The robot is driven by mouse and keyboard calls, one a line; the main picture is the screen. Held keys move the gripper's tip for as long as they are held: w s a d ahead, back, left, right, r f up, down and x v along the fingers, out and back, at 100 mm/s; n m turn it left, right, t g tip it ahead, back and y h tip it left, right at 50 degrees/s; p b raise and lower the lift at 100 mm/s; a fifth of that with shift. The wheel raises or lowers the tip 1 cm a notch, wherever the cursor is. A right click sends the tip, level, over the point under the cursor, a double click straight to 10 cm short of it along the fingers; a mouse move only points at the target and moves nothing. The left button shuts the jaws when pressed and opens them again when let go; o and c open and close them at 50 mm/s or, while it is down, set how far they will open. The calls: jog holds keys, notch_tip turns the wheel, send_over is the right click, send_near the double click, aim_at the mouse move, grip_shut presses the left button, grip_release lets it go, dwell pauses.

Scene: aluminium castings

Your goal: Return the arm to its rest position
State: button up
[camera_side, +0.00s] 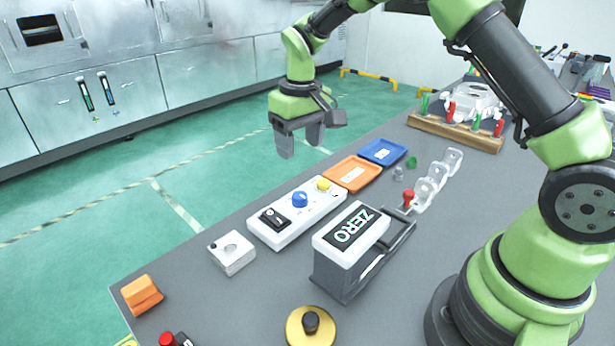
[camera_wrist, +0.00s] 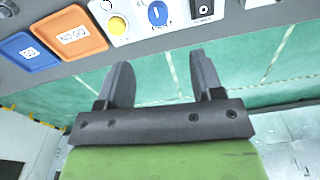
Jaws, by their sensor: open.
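My gripper (camera_side: 300,140) hangs in the air above and behind the white control box (camera_side: 297,213), near the table's far edge. Its two dark fingers point down and stand apart, with nothing between them. In the wrist view my gripper (camera_wrist: 163,85) shows open and empty, with green floor visible between the fingers. The control box, with its yellow button (camera_wrist: 117,25), blue knob (camera_wrist: 158,13) and black power switch (camera_wrist: 202,10), lies along the top of that view. No object touches the fingers.
The grey table (camera_side: 240,310) carries an orange tray (camera_side: 352,173), a blue tray (camera_side: 382,152), the ZERO gauge box (camera_side: 345,260), a small white block (camera_side: 231,253), an orange block (camera_side: 142,295) and a yellow round knob base (camera_side: 297,328). A casting (camera_side: 474,100) sits in a wooden fixture at the back.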

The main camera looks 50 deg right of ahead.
jog(key=s+a+r+m+t+y, duration=0.1)
jog(key=s+a+r+t, duration=0.15)
jog(key=s+r, duration=0.95)
jog(key=s+a+r+m+t+y, duration=0.1)
jog(key=s+r+t, duration=0.2)
jog(key=s, duration=0.9)
jog(key=shift+a+r+m+t, duration=0.25)
jog(key=shift+r+m+t, duration=0.15)
jog(key=shift+t, duration=0.25)
jog(key=shift+s, duration=0.1)
